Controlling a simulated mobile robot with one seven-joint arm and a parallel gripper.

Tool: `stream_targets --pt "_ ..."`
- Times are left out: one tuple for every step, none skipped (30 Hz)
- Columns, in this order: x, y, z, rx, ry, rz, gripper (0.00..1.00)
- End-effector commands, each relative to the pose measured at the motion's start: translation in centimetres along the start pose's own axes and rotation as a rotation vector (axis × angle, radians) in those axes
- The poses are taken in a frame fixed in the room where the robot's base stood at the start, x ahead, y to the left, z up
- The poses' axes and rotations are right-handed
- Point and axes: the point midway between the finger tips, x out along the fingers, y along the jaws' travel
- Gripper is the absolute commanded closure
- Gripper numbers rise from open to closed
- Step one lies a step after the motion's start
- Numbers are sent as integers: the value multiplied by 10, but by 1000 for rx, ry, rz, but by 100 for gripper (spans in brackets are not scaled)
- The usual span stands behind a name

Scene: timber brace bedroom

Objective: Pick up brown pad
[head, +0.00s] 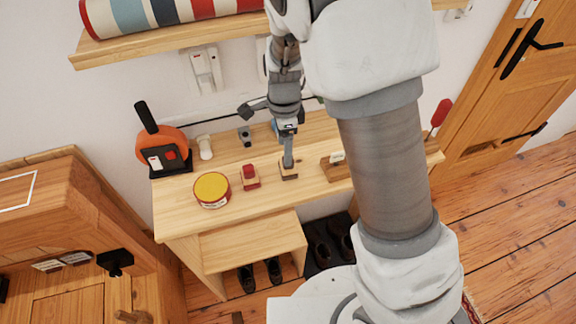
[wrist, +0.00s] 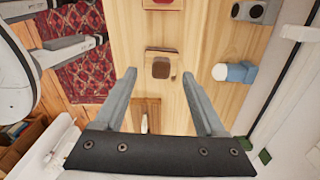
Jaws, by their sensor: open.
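The brown pad (wrist: 161,68) lies on a small wooden block (wrist: 150,53) on the light wood table, seen from above in the wrist view. My gripper (wrist: 160,74) is open, its two fingers spread, with the pad between the fingertips in the picture. I cannot tell the remaining height gap, and no contact shows. In the head view my gripper (head: 287,160) points down just over the block (head: 289,176); the pad is mostly hidden there by the fingers.
On the table, a red block (head: 249,177) and a yellow-topped round tin (head: 212,189) stand left of my gripper. A wooden tray (head: 332,172) is on the right. A white pawn-like object (head: 205,148) stands behind. A shelf (head: 170,42) overhangs the back.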

Motion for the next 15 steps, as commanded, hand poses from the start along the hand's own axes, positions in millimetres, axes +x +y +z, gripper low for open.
stream_targets --pt "2 0 0 0 0 1 28" --pt "4 0 -1 1 0 1 28" --pt "7 0 -2 1 0 3 28" --pt "11 0 -3 2 0 3 28" --pt "15 0 -4 3 1 3 28" --pt "21 -1 -6 3 1 3 28" --pt "26 -1 -7 3 2 5 28" --pt "31 -2 -8 2 1 4 28" --pt "36 -2 -10 3 1 4 28" --pt "41 -2 -9 2 0 5 28" --pt "45 -2 -9 1 0 4 28" --pt "48 -3 -9 1 1 2 28" --pt "51 -3 -9 1 1 2 28" --pt "53 -2 -9 0 1 2 28" --pt "54 -3 -9 0 1 2 28"
